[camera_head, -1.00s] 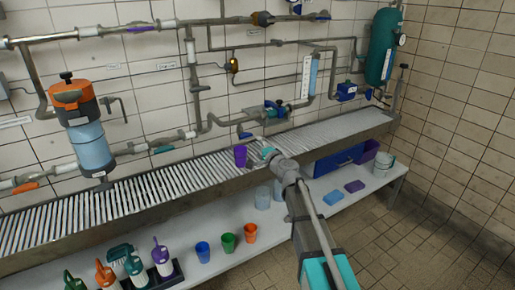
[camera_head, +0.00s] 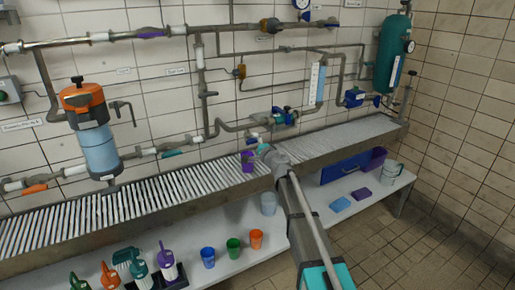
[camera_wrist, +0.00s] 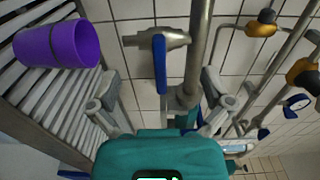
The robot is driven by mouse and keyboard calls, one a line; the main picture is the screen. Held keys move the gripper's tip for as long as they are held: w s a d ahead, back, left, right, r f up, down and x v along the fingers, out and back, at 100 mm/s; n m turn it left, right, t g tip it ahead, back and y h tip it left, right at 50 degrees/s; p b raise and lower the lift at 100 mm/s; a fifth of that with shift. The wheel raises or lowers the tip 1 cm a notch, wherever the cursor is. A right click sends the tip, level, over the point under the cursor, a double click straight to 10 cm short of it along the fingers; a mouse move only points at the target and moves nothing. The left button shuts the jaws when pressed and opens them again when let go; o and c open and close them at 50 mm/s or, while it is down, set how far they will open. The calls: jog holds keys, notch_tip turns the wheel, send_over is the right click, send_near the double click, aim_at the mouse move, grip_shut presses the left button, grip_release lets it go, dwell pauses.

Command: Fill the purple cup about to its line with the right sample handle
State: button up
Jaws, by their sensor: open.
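The purple cup (camera_head: 247,161) stands on the slatted grating below the pipes, just left of my gripper (camera_head: 262,148). In the wrist view the purple cup (camera_wrist: 58,46) shows at the upper left, outside my fingers. My gripper (camera_wrist: 160,76) is open, with one finger on each side of a blue handle (camera_wrist: 160,64) on a metal tap. The fingers look apart from the handle.
Pipes and a blue valve (camera_head: 284,116) line the tiled wall close behind my gripper. The grating (camera_head: 160,191) runs along the wall. A lower shelf (camera_head: 222,268) holds blue, green and orange cups, several jugs and a clear container (camera_head: 268,204).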

jog(key=shift+x, duration=0.85)
grip_shut()
dwell(1.0)
